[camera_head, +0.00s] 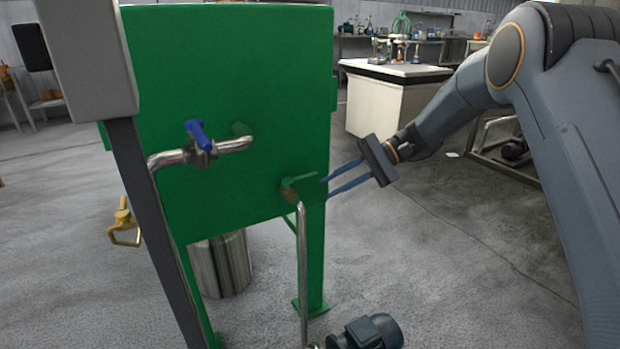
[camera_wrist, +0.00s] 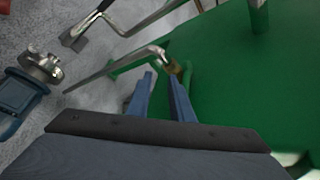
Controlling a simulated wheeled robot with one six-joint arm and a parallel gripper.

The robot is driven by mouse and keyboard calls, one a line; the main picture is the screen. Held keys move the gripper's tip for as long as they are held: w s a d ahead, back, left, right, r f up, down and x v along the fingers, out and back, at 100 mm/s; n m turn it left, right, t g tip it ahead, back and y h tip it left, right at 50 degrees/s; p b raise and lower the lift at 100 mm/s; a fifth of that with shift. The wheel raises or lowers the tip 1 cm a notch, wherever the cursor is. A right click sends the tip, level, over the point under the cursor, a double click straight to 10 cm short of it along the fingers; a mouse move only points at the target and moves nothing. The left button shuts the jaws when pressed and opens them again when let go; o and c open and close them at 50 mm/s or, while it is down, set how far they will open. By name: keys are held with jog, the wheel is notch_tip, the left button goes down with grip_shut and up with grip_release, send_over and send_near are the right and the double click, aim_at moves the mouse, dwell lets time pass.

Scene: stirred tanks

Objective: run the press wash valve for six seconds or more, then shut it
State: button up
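No label marks the press wash valve. A valve with a green lever (camera_head: 299,180) and a brass body (camera_head: 289,194) sits low on the green tank (camera_head: 240,90), atop a thin vertical pipe. Its lever lies roughly level, pointing right. My gripper (camera_head: 325,189) is open, its two blue fingers apart with their tips close to the lever's right end. In the wrist view, the fingertips (camera_wrist: 161,79) stand just short of the brass body (camera_wrist: 173,66); nothing is clearly held between them. I cannot tell whether a finger touches the lever. A blue-handled valve (camera_head: 198,140) is on the pipe at left.
A yellow handle (camera_head: 123,222) shows behind the tank at left. A steel vessel (camera_head: 220,263) stands under the tank. A dark pump motor (camera_head: 368,332) sits on the floor below the thin pipe (camera_head: 303,270). Floor to the right is mostly clear before the white bench (camera_head: 385,105).

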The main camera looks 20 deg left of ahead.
aim_at(316, 174)
jog(key=w+y, duration=0.1)
jog(key=w+r+y, duration=0.1)
jog(key=w, duration=0.1)
jog(key=w+g, duration=0.1)
jog(key=w, duration=0.1)
jog(key=shift+a+r+n+y, duration=0.25)
jog(key=shift+r+n+y, duration=0.05)
jog(key=shift+r+y, duration=0.1)
jog(key=shift+s+a, duration=0.1)
jog(key=shift+a, duration=0.2)
jog(key=shift+b+x, duration=0.65)
jog(key=shift+x, duration=2.95)
grip_shut()
